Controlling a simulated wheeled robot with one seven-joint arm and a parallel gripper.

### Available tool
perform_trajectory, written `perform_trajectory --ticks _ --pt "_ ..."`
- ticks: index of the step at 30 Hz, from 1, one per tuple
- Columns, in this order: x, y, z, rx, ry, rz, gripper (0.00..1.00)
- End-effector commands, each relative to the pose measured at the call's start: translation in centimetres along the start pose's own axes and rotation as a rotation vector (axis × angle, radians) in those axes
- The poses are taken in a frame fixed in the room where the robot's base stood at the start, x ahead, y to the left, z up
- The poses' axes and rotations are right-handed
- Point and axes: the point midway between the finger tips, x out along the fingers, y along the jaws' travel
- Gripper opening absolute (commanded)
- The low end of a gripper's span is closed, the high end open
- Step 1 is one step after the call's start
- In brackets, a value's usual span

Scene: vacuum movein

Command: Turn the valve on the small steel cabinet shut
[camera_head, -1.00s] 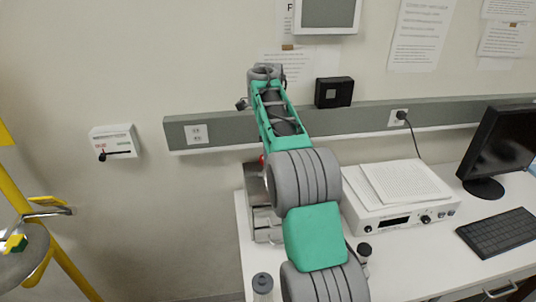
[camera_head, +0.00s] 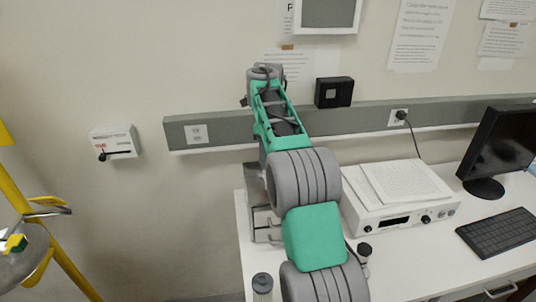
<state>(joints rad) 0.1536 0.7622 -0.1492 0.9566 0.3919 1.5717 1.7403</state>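The small steel cabinet (camera_head: 257,208) stands at the back left of the white desk, against the wall. My grey and green arm crosses in front of it and covers its right part. The cabinet's valve does not show now; my arm may be hiding it. My arm rises from the bottom of the picture to a grey wrist joint (camera_head: 265,73) above the wall rail. I cannot see my gripper's fingers, so whether they are open or touch the valve is hidden.
A white instrument (camera_head: 400,211) with papers on it stands right of my arm. A monitor (camera_head: 502,150) and keyboard (camera_head: 499,233) are farther right. A grey rail (camera_head: 219,133) runs along the wall. A yellow-framed stand (camera_head: 52,262) is at far left.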

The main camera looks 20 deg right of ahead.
Motion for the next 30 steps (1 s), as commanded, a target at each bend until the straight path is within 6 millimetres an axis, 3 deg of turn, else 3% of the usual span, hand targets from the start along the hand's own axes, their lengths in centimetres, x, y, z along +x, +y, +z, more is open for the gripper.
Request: perform_trajectory --ticks 2,3,10,22,30 --pt "0.0 0.0 0.0 0.000 0.000 0.001 0.08" --pt "0.0 0.0 0.0 0.000 0.000 0.001 0.50" --pt "0.0 0.0 0.0 -0.001 0.000 0.001 0.69" --pt "-0.5 -0.1 0.0 -0.002 -0.003 0.002 0.70" --pt "-3.5 -0.1 0.0 -0.001 -0.001 -0.004 0.70"
